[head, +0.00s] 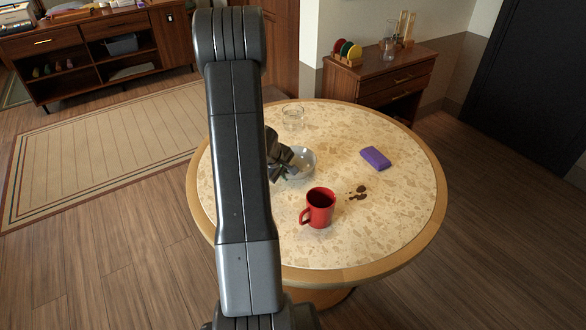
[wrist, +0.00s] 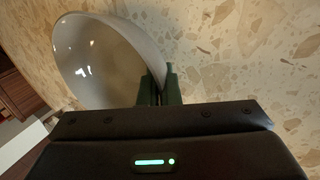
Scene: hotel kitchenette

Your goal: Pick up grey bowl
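The grey bowl (head: 303,164) is on the round table, left of its middle, partly hidden behind my arm and gripper. In the wrist view the bowl (wrist: 92,62) fills the upper left, and its rim runs down between my fingertips. My gripper (head: 285,166) is at the bowl's left side. In the wrist view my gripper's two fingers (wrist: 160,86) are close together, with the bowl's rim pinched between them. I cannot tell whether the bowl's base touches the table.
A red mug (head: 319,208) stands in front of the bowl.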

